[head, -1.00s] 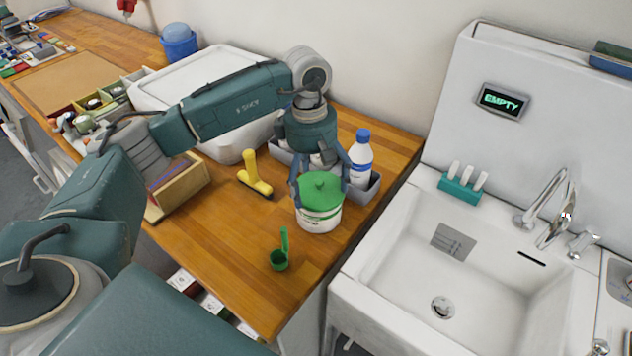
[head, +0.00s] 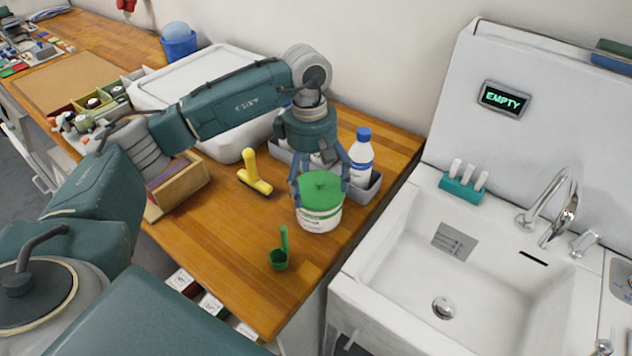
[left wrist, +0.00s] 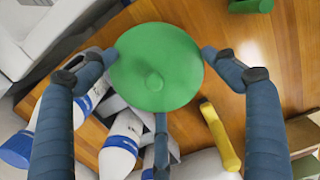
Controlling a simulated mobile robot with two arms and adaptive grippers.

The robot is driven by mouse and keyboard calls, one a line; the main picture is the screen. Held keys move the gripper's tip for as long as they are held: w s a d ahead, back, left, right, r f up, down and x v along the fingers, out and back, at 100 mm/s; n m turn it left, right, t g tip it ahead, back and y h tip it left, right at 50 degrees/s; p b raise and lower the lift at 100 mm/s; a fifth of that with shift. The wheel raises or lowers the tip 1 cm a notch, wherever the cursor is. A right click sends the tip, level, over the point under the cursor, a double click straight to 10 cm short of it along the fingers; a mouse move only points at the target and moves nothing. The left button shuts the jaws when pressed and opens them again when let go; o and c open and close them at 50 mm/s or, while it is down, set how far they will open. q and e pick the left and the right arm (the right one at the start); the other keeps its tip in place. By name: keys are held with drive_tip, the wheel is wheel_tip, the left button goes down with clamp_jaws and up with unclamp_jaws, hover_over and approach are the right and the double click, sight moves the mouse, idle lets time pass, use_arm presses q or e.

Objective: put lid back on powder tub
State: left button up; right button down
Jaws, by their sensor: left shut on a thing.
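The white powder tub (head: 319,222) stands upright on the wooden counter near its right edge. The green lid (head: 321,188) sits over the tub's top; whether it is fully seated cannot be told. My left gripper (head: 320,185) is above the tub, its fingers shut around the lid's rim. In the left wrist view the round green lid (left wrist: 155,67) with its small knob lies between the fingers of my left gripper (left wrist: 160,65) and hides the tub. My right gripper is not in view.
A green scoop (head: 279,260) stands in front of the tub. A grey tray (head: 373,190) with white blue-capped bottles (head: 360,160) is close behind. The sink (head: 455,270) lies right, past the counter edge.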

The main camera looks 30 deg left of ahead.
use_arm(q)
drive_tip(key=o, duration=1.1)
drive_tip(key=shift+r, duration=0.15)
drive_tip(key=shift+r+p, duration=1.85)
drive_tip(key=shift+r, duration=1.55)
